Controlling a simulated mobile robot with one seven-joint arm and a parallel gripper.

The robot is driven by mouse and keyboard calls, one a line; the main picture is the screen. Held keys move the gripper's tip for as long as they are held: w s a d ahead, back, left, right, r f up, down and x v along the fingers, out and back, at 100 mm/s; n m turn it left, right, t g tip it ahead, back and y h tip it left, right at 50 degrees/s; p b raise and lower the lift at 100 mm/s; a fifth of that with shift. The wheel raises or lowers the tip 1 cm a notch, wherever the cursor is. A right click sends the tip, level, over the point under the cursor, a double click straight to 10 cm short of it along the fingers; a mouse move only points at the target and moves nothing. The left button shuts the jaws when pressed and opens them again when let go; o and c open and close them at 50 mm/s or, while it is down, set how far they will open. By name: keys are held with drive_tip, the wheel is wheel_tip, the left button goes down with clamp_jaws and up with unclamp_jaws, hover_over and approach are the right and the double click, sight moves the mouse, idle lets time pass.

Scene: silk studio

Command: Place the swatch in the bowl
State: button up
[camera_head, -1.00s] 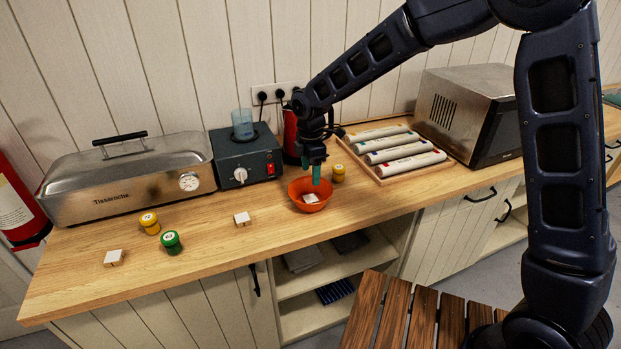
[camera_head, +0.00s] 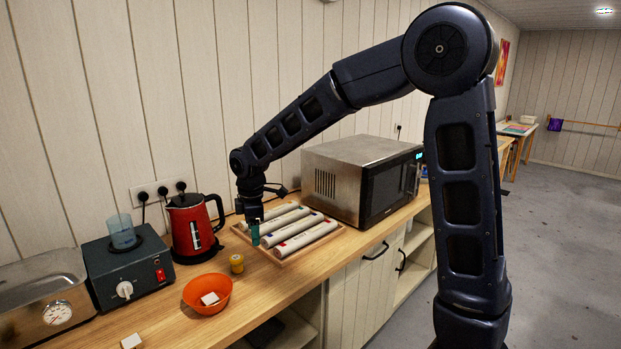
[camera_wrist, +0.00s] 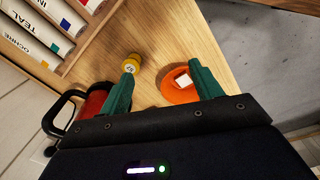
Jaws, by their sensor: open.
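An orange bowl (camera_head: 207,294) stands on the wooden counter, and a white square swatch (camera_head: 210,299) lies inside it. In the wrist view the bowl (camera_wrist: 178,93) and the swatch (camera_wrist: 183,80) show beyond my fingers. My gripper (camera_head: 254,232) is up and to the right of the bowl in the head view, close to the tray of rolls. In the wrist view its green fingers (camera_wrist: 162,88) are wide apart with nothing between them. Another white swatch (camera_head: 131,342) lies on the counter at the bottom edge.
A yellow jar (camera_head: 237,264) stands beside the bowl. A tray (camera_head: 283,262) of several labelled rolls lies below my gripper. A red kettle (camera_head: 193,228), a dark heater unit (camera_head: 128,272), a steel steamer (camera_head: 45,296) and a microwave (camera_head: 363,180) line the back.

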drive_tip(key=d+r+m+t, duration=0.1)
drive_tip(key=d+r+m, duration=0.25)
drive_tip(key=d, duration=0.55)
drive_tip(key=d+r+m, duration=0.3)
drive_tip(key=d+m, duration=0.1)
drive_tip(key=d, duration=0.5)
drive_tip(key=d+r+m+t, duration=0.1)
drive_tip(key=d+r+m, duration=0.2)
drive_tip(key=d, duration=0.6)
drive_tip(key=s+d+m+t, duration=0.1)
drive_tip(key=s+d+m, duration=0.4)
drive_tip(key=d, duration=0.4)
drive_tip(key=s+d+m, duration=0.6)
drive_tip(key=s+d, duration=0.1)
drive_tip(key=d, duration=0.2)
drive_tip(key=shift+s+t, duration=0.15)
drive_tip(key=shift+t, duration=0.25)
